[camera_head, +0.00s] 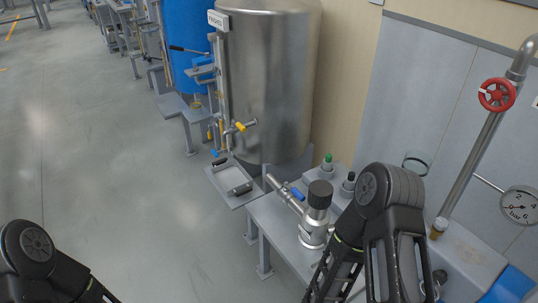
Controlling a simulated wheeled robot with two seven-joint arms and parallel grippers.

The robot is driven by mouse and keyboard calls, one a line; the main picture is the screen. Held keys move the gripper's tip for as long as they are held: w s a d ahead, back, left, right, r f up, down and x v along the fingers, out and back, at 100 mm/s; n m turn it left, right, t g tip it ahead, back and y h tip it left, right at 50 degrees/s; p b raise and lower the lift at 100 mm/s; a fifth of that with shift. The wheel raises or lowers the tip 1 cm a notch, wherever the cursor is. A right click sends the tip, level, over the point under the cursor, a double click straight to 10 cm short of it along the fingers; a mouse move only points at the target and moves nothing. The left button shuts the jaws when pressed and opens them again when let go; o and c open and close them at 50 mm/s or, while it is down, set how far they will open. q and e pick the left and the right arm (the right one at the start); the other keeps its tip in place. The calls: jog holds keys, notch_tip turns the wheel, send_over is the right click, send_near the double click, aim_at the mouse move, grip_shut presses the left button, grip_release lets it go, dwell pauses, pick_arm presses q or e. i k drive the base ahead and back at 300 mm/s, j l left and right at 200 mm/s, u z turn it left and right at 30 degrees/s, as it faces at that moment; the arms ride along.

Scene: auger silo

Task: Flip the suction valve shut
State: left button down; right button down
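A steel pipe valve with a blue lever (297,192) lies on the grey bench near the middle, joined to an upright steel fitting with a black cap (319,194). The blue lever looks roughly in line with its pipe. A second valve with a yellow handle (241,126) sticks out low on the steel tank. I cannot tell from labels which is the suction valve. My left arm shows at the lower left corner and my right arm at the lower right, beside the capped fitting. Neither arm's fingertips show.
The steel tank (268,75) stands behind the bench. A metal tray (227,188) sits below its tap. A red handwheel (497,95) and pressure gauge (519,206) are at right. Green and black buttons (327,160) stand on the bench. Open floor (120,190) lies at left.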

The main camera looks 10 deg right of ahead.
aim_at(294, 190)
jog(key=i+j, duration=0.1)
jog(key=i, duration=0.35)
jog(key=i+j+u, duration=0.1)
jog(key=i, duration=0.3)
